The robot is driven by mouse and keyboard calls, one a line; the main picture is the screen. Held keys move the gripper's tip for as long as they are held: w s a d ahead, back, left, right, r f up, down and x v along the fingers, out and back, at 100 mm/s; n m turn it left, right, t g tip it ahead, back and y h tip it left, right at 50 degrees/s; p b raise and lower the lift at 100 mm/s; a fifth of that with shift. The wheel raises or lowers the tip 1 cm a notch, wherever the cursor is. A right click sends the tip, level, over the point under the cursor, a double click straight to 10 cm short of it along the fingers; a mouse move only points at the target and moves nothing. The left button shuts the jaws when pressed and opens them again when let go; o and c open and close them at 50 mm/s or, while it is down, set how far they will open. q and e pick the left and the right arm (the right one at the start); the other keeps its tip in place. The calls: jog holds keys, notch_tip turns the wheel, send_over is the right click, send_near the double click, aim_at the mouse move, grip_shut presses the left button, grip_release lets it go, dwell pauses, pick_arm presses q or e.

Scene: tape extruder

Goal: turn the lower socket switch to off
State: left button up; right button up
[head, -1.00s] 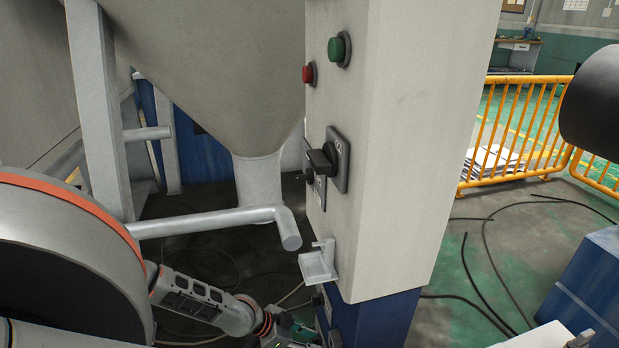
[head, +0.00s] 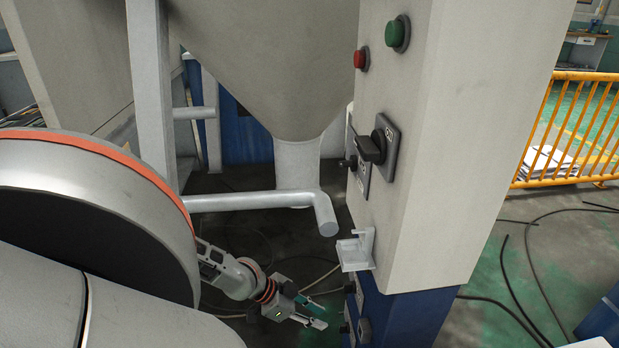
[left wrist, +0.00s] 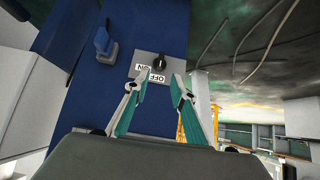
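The lower socket switch is a black knob (left wrist: 158,64) on a grey plate with white ON and OFF labels, on the blue lower cabinet (left wrist: 120,65) in the left wrist view. The labels appear upside down there, and I cannot tell the knob's setting for certain. My left gripper (left wrist: 160,82) is open and empty, with its fingertips pointing at the plate and partly overlapping its labels. In the head view, my left gripper (head: 307,311) is low, left of the cabinet's blue base (head: 405,318), with a visible gap. My right gripper is not in view.
A blue socket (left wrist: 103,42) sits beside the switch plate. Above are a small white bracket (head: 356,252), a larger black rotary switch (head: 372,150), and red (head: 361,58) and green (head: 398,34) buttons. A grey pipe (head: 260,200) crosses above my left arm.

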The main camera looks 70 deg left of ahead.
pick_arm(q)
jog(key=shift+v, duration=1.3)
jog(key=shift+d, duration=0.1)
